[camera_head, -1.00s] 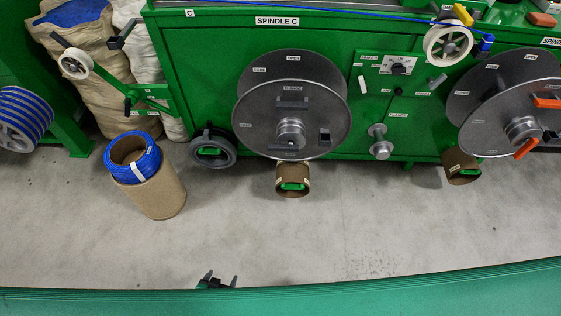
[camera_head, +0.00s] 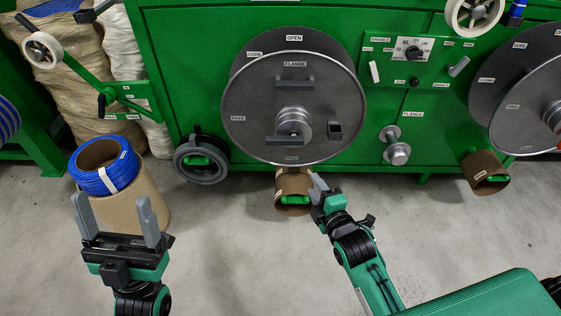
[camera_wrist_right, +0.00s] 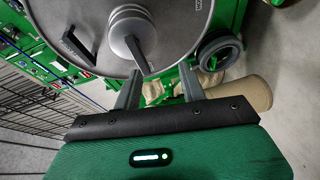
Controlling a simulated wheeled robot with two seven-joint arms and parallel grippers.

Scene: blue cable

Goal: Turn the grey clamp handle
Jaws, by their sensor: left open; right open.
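The large grey disc (camera_head: 255,110) of the spindle stands upright on the green machine, with a round metal hub (camera_head: 294,122) at its middle. A dark grey bar handle (camera_head: 283,140) sits across the hub, and a similar bar (camera_head: 294,83) is higher on the disc; I cannot tell for sure which is the clamp handle. The right wrist view shows the hub handle (camera_wrist_right: 137,54). My right gripper (camera_head: 319,181) is open and empty below the disc, its fingers (camera_wrist_right: 160,80) pointing toward it, apart from the handle. My left gripper (camera_head: 117,212) is open and empty, before the cardboard drum.
A blue cable coil (camera_head: 104,168) sits on the cardboard drum (camera_head: 128,205) at left. A cardboard tube (camera_head: 293,185) lies under the disc, close to my right gripper. A second disc (camera_head: 520,110) is at right. Floor between my arms is clear.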

